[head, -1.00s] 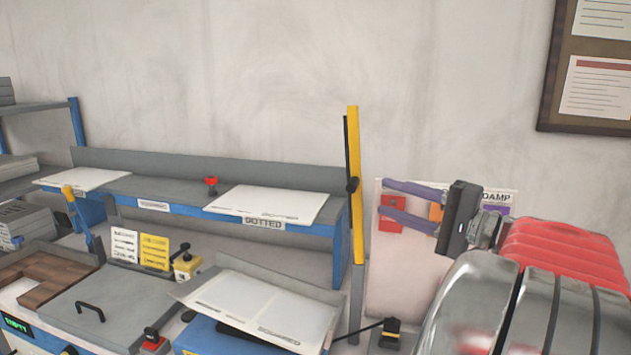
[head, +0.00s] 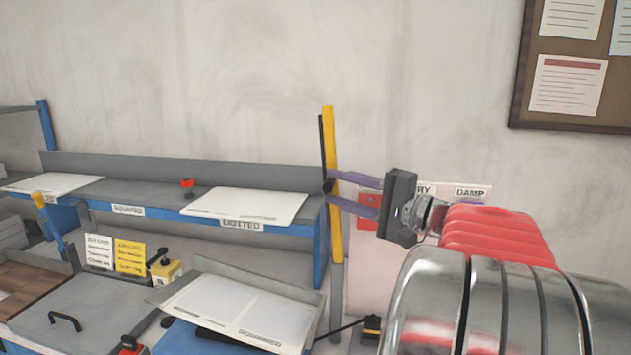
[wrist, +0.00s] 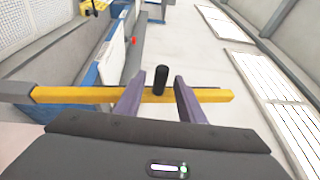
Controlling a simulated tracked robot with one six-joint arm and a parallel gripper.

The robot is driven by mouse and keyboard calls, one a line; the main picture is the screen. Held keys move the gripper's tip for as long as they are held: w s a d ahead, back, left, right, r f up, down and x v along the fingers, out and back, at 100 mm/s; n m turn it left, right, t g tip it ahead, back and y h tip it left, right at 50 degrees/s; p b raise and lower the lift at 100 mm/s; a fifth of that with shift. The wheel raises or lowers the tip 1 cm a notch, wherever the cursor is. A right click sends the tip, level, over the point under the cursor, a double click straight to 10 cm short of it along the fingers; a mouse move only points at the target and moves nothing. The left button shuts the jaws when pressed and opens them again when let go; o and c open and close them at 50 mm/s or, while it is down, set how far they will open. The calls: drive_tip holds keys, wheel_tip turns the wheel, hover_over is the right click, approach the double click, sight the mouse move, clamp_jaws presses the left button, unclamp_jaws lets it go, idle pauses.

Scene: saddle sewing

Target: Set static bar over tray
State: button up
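The static bar (head: 333,200) is a yellow upright bar with a thin black strip and a black knob (head: 328,186), on a grey post right of the shelf. In the wrist view the bar (wrist: 80,95) runs crosswise, with its black knob (wrist: 160,80) between my fingers. My gripper (head: 343,187) has purple fingers, which are apart and reach to the bar at knob height; in the wrist view my gripper (wrist: 158,84) straddles the knob. Whether the fingers touch it, I cannot tell. The grey tray (head: 313,312) holds pale sheets, low and left of the post.
A blue shelf (head: 150,200) with white sheets stands at the left, labelled DOTTED and SQUARED. A grey lid (head: 75,315) with a handle and a yellow block (head: 166,272) are lower left. A board with DAMP label (head: 470,192) is behind my arm. A noticeboard (head: 520,90) hangs upper right.

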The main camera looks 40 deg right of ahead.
drive_tip(key=x, duration=0.7)
drive_tip(key=shift+s, duration=0.1)
drive_tip(key=shift+c, duration=0.4)
clamp_jaws()
drive_tip(key=shift+f, duration=0.1)
